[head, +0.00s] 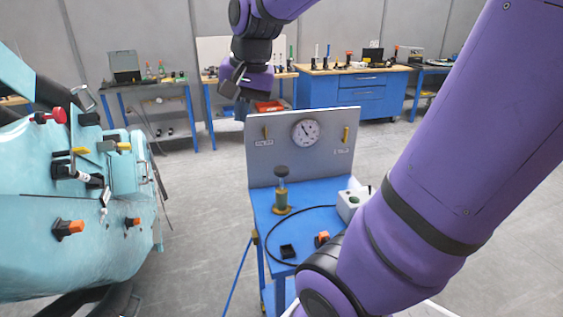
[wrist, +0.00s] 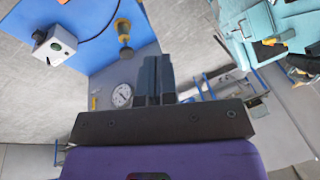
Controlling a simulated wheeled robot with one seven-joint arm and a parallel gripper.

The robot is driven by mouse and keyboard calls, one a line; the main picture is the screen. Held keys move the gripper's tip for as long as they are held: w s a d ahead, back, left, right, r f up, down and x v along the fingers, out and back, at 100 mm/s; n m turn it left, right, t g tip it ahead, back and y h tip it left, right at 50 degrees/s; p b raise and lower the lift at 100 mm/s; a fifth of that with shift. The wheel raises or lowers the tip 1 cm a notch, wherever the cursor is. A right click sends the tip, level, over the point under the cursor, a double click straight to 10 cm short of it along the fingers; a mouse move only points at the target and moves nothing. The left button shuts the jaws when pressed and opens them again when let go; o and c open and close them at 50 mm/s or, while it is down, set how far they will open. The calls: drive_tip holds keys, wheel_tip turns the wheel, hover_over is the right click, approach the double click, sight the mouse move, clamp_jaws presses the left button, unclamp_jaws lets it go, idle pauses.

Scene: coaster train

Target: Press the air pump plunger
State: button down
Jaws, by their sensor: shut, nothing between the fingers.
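The air pump (head: 282,192) stands upright on a small blue table in the head view, with a dark round plunger knob (head: 281,171) on top and a brass-coloured base. In the wrist view the pump (wrist: 124,38) is seen from above, beyond the fingers and to their left. My gripper (head: 232,83) is up in the air above and behind the pump, apart from it. In the wrist view the two dark fingers (wrist: 156,75) are together with nothing between them.
A grey panel with a round gauge (head: 306,132) stands behind the pump. The blue table (head: 262,197) also carries a white box (head: 350,203), a black cable and an orange-topped switch (head: 321,239). A teal machine (head: 90,240) stands at left. Grey floor lies between.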

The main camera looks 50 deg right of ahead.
drive_tip(key=w+d+f+m+g, duration=0.1)
drive_tip(key=w+d+f+m, duration=0.1)
drive_tip(key=w+d+m, duration=0.3)
drive_tip(key=w+d+f+m+g, duration=0.1)
drive_tip(key=d+f+m, duration=0.15)
drive_tip(key=d, duration=0.35)
drive_tip(key=m+g, duration=0.1)
drive_tip(key=m, duration=0.6)
hover_over(281, 167)
wheel_tip(281, 167, down, 6)
drive_tip(key=shift+s+r, duration=0.15)
drive_tip(key=shift+r, duration=0.05)
drive_tip(key=shift+f, duration=0.1)
wheel_tip(281, 167, down, 14)
drive_tip(key=shift+r, duration=0.1)
wheel_tip(281, 167, down, 5)
drive_tip(key=shift+a+f, duration=0.1)
drive_tip(key=shift+f, duration=0.1)
drive_tip(key=shift+s+f, duration=0.1)
drive_tip(key=shift+f, duration=0.05)
drive_tip(key=shift+a, duration=0.1)
